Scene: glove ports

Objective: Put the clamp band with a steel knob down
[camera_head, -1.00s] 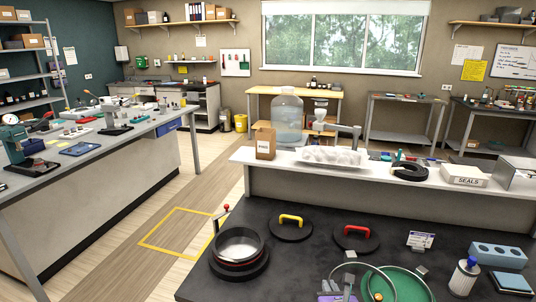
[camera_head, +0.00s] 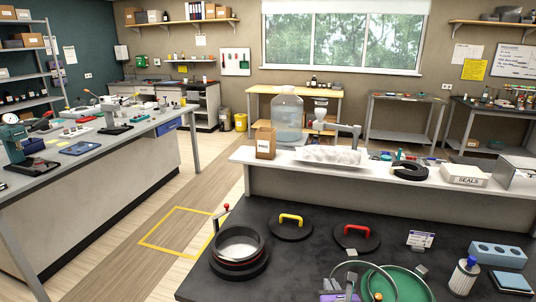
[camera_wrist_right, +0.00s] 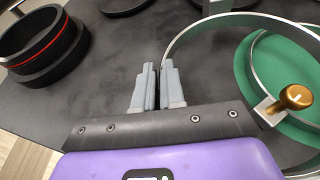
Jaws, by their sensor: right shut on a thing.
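My right gripper (camera_head: 343,290) is at the bottom of the head view. In the wrist view its grey fingers (camera_wrist_right: 155,88) are closed on the near side of a thin steel clamp band (camera_wrist_right: 198,27). This held band also shows in the head view (camera_head: 368,263), with a grey steel block (camera_head: 351,251) on its far side. A second clamp band (camera_wrist_right: 241,62) with a brass-coloured knob (camera_wrist_right: 296,97) lies over a round green mat (camera_head: 408,287). The held band overlaps it in view; whether they touch I cannot tell. My left gripper is not in view.
On the dark bench stand a black ring port (camera_head: 238,246) at left and lids with a yellow handle (camera_head: 290,227) and a red handle (camera_head: 356,238). A bottle (camera_head: 464,276) and a blue block (camera_head: 498,255) are at right. Bare bench (camera_head: 300,275) lies left of the gripper.

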